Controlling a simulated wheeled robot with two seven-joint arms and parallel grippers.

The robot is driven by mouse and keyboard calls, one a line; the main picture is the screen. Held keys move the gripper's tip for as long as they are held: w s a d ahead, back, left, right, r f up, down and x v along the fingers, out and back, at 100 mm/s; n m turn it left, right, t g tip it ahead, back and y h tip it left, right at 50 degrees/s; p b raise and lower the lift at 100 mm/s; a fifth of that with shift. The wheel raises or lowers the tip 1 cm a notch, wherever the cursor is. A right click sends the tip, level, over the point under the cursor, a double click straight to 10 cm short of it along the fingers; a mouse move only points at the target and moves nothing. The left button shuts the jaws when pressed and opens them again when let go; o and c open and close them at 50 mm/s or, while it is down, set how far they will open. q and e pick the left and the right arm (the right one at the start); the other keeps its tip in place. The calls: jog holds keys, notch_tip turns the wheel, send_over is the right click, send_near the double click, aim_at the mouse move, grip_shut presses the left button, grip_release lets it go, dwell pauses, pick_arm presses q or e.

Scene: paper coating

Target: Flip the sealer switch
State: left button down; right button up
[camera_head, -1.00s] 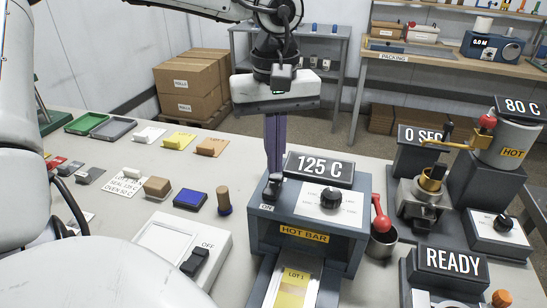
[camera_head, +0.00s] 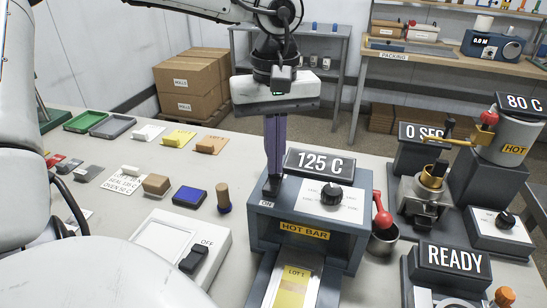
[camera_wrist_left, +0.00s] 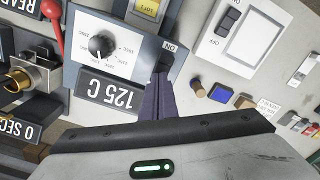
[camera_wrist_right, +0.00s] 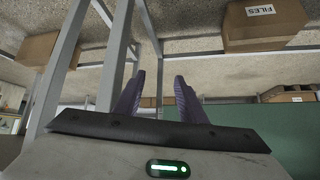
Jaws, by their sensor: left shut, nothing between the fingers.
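The sealer is a blue-grey box (camera_head: 265,228) labelled HOT BAR, with a 125 C display (camera_head: 319,163) and a black dial (camera_head: 331,194). Its black switch (camera_head: 271,187), beside an ON label, is at the box's top left corner. My left gripper (camera_head: 273,176) is shut and empty, pointing down with its fingertips at the switch and partly covering it. In the left wrist view the fingertips (camera_wrist_left: 160,80) overlap or touch the switch (camera_wrist_left: 164,61); I cannot tell which. My right gripper (camera_wrist_right: 158,85) is open and empty, away from the table and seen only in its wrist view.
A white lightbox-like panel with an OFF switch (camera_head: 193,259) lies left of the sealer. A HOT pot (camera_head: 513,140) is at right.

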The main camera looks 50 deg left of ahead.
pick_arm(q)
jog(key=shift+s+f+b, duration=0.1)
jog(key=shift+f+b, duration=0.5)
jog(key=shift+f, duration=0.15)
jog(key=shift+r, duration=0.2)
notch_tip(320, 180, up, 7)
jog(key=p, duration=0.5)
dwell(0.3)
jog(key=shift+f, duration=0.15)
dwell(0.4)
